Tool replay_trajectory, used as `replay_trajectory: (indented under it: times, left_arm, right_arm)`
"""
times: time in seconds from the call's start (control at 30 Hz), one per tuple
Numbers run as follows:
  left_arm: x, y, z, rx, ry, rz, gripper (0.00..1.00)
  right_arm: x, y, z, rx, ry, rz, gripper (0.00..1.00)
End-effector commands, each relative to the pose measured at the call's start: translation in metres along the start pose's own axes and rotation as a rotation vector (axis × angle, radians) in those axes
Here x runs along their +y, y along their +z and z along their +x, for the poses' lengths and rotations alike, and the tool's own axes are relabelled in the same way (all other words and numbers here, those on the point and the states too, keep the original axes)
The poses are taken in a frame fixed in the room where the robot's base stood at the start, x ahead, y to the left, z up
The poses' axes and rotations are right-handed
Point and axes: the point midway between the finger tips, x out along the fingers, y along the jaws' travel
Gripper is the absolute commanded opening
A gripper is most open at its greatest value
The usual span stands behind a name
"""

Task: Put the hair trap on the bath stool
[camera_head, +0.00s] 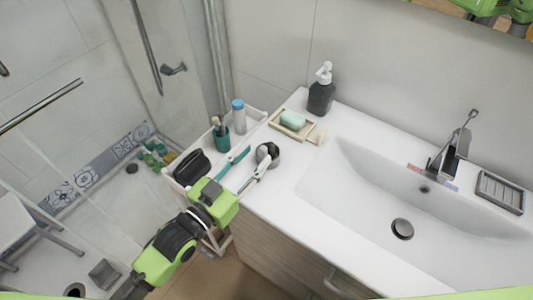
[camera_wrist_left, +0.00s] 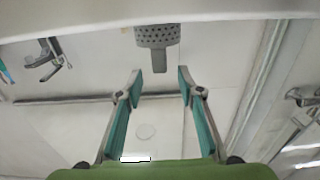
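The hair trap is a small grey, round piece (camera_head: 268,152) on the white counter's left end in the head view. In the left wrist view it is a perforated grey cylinder (camera_wrist_left: 157,37) with a narrower stem, just beyond the fingertips. My left gripper (camera_head: 255,157) is open, its two fingers spread beside the trap. The wrist view also shows the open gripper (camera_wrist_left: 160,77) with nothing between its fingers. The bath stool (camera_head: 22,222) is white and stands in the shower at the far left, partly cut off. My right gripper is not visible.
A cart (camera_head: 253,128) beside the counter holds a teal cup with brushes (camera_head: 220,131), a blue-capped bottle (camera_head: 238,115) and a black item (camera_head: 192,166). A soap dish (camera_head: 292,124) and dark dispenser (camera_head: 321,92) are behind the trap. The sink (camera_head: 375,205) is to the right.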

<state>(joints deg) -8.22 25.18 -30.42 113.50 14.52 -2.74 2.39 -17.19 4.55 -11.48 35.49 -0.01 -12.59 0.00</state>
Motion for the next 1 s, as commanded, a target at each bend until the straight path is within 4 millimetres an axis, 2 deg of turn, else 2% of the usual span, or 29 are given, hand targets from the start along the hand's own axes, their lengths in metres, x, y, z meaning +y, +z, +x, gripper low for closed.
replay_trajectory:
  times: [0.23, 0.33, 0.47, 0.67, 0.8, 1.0]
  left_arm:
    - [0.001, -0.006, 0.032, 0.001, 0.0, 0.0, 0.35]
    - [0.001, -0.003, 0.045, 0.0, 0.0, 0.0, 0.35]
    - [0.001, -0.001, 0.052, -0.001, 0.0, 0.0, 0.35]
    - [0.001, -0.001, 0.052, -0.001, 0.0, 0.0, 0.35]
    - [0.001, -0.001, 0.052, -0.001, 0.0, 0.0, 0.0]
    - [0.001, -0.001, 0.052, 0.0, 0.0, 0.0, 0.0]
  right_arm:
    - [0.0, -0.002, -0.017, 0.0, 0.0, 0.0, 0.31]
    - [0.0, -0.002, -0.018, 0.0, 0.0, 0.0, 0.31]
    - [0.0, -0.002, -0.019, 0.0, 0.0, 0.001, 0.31]
    - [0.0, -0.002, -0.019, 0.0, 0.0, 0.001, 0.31]
    - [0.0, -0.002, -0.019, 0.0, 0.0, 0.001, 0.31]
    - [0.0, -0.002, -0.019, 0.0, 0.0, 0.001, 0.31]
